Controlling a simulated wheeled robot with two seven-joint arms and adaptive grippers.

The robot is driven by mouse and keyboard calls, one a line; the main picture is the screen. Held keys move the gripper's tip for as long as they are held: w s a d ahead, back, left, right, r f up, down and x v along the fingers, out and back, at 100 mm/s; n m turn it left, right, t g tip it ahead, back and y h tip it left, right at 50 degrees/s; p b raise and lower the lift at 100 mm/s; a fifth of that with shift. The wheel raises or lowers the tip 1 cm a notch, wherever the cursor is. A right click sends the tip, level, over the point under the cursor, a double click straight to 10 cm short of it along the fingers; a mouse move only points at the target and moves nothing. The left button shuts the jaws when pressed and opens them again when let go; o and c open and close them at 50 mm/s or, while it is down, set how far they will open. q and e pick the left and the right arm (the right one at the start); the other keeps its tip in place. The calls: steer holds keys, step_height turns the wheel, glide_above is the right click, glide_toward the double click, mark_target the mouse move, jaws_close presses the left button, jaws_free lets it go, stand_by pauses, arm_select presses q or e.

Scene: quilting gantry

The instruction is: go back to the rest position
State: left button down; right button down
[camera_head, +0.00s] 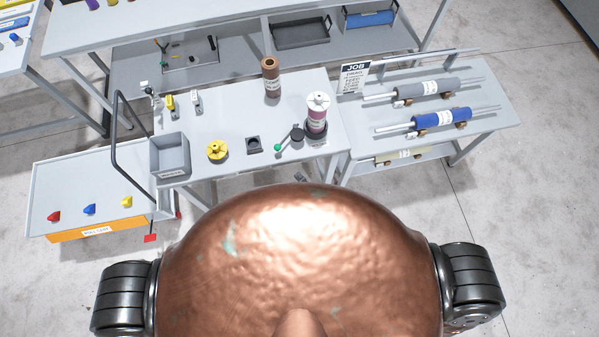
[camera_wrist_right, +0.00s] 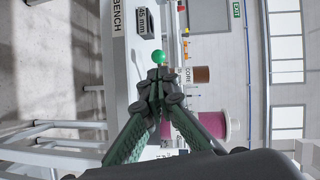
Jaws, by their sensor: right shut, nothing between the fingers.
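My right gripper (camera_wrist_right: 158,78) shows in the right wrist view, its two green-and-black fingers drawn together at the tips with nothing between them. A green ball knob (camera_wrist_right: 158,57) appears just beyond the tips; whether they touch cannot be told. In the head view the same green knob (camera_head: 278,147) sits on a dark lever at the bench's front right. A small dark part (camera_head: 300,177) at the bench's front edge may be my right gripper, mostly hidden by my copper-coloured body. My left gripper is not in view.
The grey bench (camera_head: 225,115) holds a grey bin (camera_head: 170,154), a yellow knob (camera_head: 217,150), a brown core (camera_head: 270,77) and a pink spool (camera_head: 317,118). A rack with grey and blue rolls (camera_head: 442,119) stands right. A tray table (camera_head: 100,180) stands left. Floor at far right is clear.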

stand_by(0.5)
steer(key=s+d+f+n+g+h+b, duration=0.25)
steer(key=d+f, duration=0.35)
steer(key=f, duration=0.5)
steer(key=s+d+f+n+g+h+b, duration=0.1)
steer(key=s+d+f+h, duration=0.15)
steer(key=d+f, duration=0.6)
steer(key=s+d+f+n+g+h+b, duration=0.15)
steer(key=s+d+f, duration=0.25)
steer(key=f, duration=1)
steer(key=s+d+f+n+g+h+b, duration=0.1)
steer(key=s+d+f+n+g, duration=0.1)
steer(key=s+d+f, duration=0.2)
steer(key=s+d+f+n+g+h+b, duration=0.1)
steer(key=s+d+f+n+g+b, duration=0.1)
steer(key=s+f, duration=0.6)
steer(key=s+d+f+n+g+h+b, duration=0.1)
steer(key=s+d+f, duration=0.5)
steer(key=s, duration=0.8)
steer(key=shift+d+n+g+b, duration=0.35)
steer(key=shift+g+b, duration=0.4)
steer(key=shift+g, duration=0.45)
steer(key=shift+s+f, duration=0.1)
